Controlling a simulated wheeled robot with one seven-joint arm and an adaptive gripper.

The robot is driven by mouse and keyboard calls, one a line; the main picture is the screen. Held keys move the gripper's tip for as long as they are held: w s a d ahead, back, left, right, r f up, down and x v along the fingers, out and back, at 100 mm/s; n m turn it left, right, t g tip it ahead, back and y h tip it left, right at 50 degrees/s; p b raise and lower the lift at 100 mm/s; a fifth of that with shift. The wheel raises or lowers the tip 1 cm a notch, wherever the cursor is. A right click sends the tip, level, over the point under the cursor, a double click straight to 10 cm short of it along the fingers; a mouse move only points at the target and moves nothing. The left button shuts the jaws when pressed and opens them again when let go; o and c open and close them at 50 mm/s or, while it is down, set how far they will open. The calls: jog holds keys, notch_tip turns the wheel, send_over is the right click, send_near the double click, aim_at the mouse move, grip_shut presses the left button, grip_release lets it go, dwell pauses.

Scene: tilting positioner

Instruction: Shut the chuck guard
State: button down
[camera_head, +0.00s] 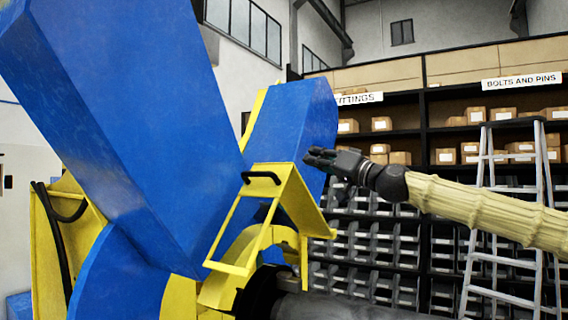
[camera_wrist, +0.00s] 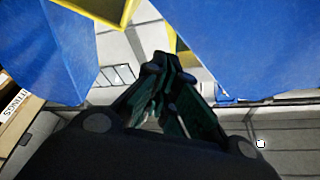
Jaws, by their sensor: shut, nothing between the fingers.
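The chuck guard (camera_head: 290,200) is a yellow frame with a black handle (camera_head: 262,177) at its upper left end. It stands raised and tilted over the yellow housing around the dark chuck (camera_head: 262,292). My gripper (camera_head: 310,156) is shut and empty, to the right of the handle and a little above it, apart from the guard in the head view. In the wrist view, my gripper (camera_wrist: 165,68) shows its fingertips together. A yellow frame part (camera_wrist: 118,18), seemingly of the guard, lies beyond them at the top.
Large blue positioner arms (camera_head: 120,110) fill the left and stand behind the guard. A dark cylinder (camera_head: 350,306) extends right from the chuck. Shelves of boxes and bins (camera_head: 400,250) and a ladder (camera_head: 500,220) stand at the right behind my arm.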

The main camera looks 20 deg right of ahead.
aim_at(282, 166)
jog(key=w+a+p, duration=0.1)
jog(key=w+a, duration=0.1)
jog(key=w, duration=0.1)
jog(key=w+a+p, duration=0.2)
jog(key=w, duration=0.1)
jog(key=w+a+p, duration=0.1)
jog(key=w, duration=0.2)
jog(key=shift+a+f+p, duration=0.3)
jog(key=shift+a, duration=0.1)
jog(key=shift+s+a+f, duration=0.25)
jog(key=shift+s+f, duration=0.15)
jog(key=shift+f, duration=0.35)
jog(key=shift+f, duration=0.1)
